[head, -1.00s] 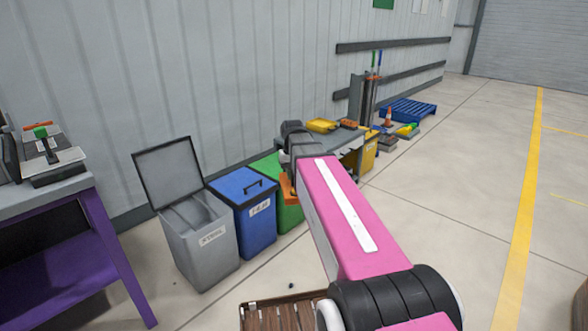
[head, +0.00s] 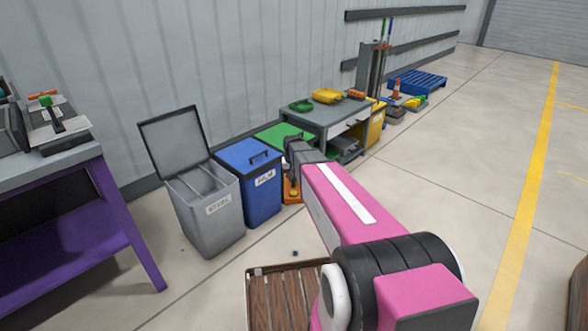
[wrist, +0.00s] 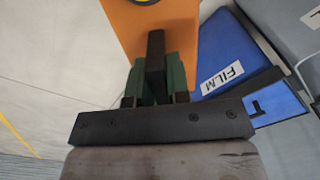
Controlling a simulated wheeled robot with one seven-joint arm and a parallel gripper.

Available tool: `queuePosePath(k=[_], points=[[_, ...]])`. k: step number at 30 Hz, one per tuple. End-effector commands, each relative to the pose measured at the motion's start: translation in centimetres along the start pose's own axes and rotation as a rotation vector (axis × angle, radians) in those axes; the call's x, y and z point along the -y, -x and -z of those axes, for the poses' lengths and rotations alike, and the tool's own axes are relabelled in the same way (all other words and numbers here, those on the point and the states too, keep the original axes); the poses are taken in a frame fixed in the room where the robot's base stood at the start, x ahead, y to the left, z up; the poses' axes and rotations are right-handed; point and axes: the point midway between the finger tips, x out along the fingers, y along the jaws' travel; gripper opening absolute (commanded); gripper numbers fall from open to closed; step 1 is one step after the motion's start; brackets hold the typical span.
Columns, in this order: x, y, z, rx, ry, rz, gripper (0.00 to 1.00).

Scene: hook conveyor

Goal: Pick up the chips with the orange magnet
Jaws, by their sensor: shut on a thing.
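My gripper (wrist: 155,90) is shut on the black handle (wrist: 155,55) of the orange magnet (wrist: 140,25), its green fingers either side of it. In the head view the magnet (head: 291,190) hangs below the dark end of my arm, in front of the bins; my fingers are hard to make out there. A small dark speck (head: 295,253) lies on the floor in front of the bins, and a fainter one (head: 183,249) lies by the grey bin. I cannot tell whether these are chips. No chips can be made out on the magnet.
An open grey bin (head: 208,222), a blue bin (head: 263,205) marked FILM and a green-lidded bin (head: 280,133) stand along the wall. A purple table (head: 125,225) is at left, a grey workbench (head: 318,112) behind. A slatted wooden pallet (head: 262,300) lies in front.

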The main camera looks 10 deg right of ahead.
Motion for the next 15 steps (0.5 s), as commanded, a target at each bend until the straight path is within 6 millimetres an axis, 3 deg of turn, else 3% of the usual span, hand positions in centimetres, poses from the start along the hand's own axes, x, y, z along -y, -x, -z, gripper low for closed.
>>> queuePosePath(k=[15], points=[[0.4, -9.3, 1.2, 0.000, -0.039, -0.001, 0.00]])
